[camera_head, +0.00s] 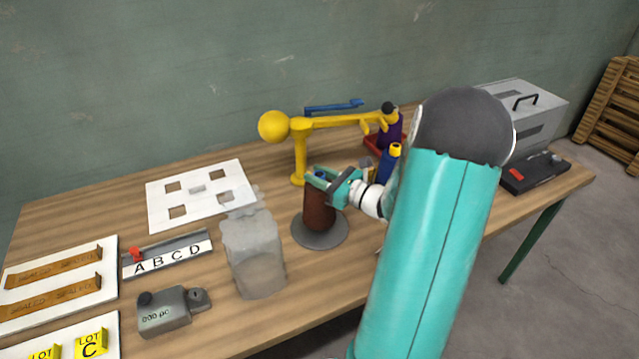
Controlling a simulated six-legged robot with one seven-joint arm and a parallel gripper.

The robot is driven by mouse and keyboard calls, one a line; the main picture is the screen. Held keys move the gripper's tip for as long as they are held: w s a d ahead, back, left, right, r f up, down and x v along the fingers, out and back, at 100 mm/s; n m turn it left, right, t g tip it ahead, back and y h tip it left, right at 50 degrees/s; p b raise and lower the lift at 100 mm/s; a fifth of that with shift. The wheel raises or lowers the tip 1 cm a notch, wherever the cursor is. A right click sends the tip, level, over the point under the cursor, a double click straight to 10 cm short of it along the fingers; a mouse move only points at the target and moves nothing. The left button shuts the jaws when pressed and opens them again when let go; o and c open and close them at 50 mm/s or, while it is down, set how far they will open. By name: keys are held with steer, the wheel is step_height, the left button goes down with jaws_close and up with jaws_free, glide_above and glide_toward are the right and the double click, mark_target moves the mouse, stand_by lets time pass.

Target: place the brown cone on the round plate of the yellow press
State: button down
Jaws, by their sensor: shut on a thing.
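The brown cone (319,213) stands upright over the grey round plate (311,241), roughly at its middle. Its base appears at or very near the plate; I cannot tell whether it touches. My gripper (319,182), with teal fingers, is shut on the cone's upper part and comes in from the right. The fingers partly hide the cone's top. The yellow press (299,155) has a post behind the plate, a ball at the left end of its arm and a dark knob at the right end. My arm hides part of the table right of the plate.
A translucent bag-like container (254,255) stands close left of the plate. A blue bottle (387,165) and a purple cone (391,132) in a red tray are behind my wrist. A white board with square holes (201,196) lies at the back left.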

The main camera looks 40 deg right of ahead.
steer(key=shift+f, duration=1.3)
steer(key=c, duration=1.1)
jaws_free()
